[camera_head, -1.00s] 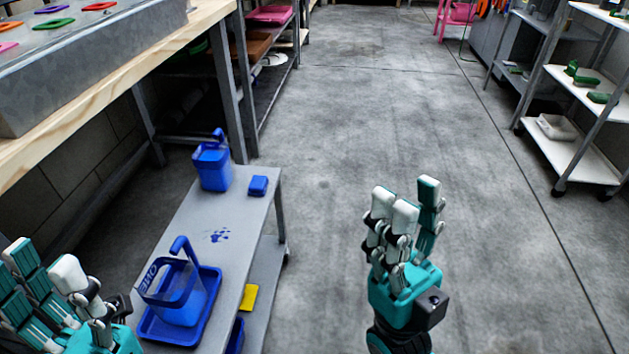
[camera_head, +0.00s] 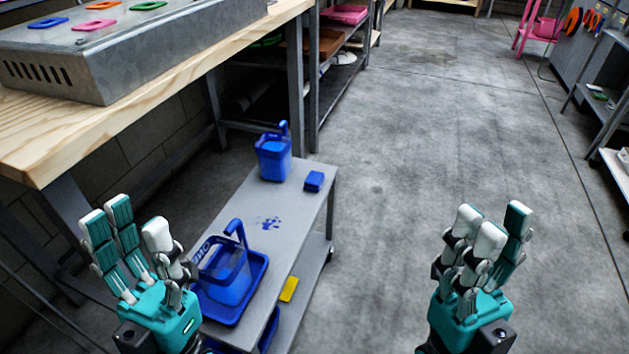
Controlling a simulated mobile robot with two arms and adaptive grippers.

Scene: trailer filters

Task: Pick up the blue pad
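The blue pad (camera_head: 314,181) is a small blue block lying near the far right corner of the grey cart's top (camera_head: 245,200). My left gripper (camera_head: 135,235) is at the lower left, left of the cart and well short of the pad, with its fingers raised and spread and nothing between them. My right gripper (camera_head: 485,240) is over the floor right of the cart, apart from the pad, with its fingers up and apart and nothing held.
A blue handled container (camera_head: 273,160) stands left of the pad. Another container (camera_head: 227,275) sits in a blue tray (camera_head: 261,290) nearer me. A yellow item (camera_head: 289,289) lies on the lower shelf. A wooden workbench (camera_head: 150,100) is at left. The floor (camera_head: 430,130) at right is clear.

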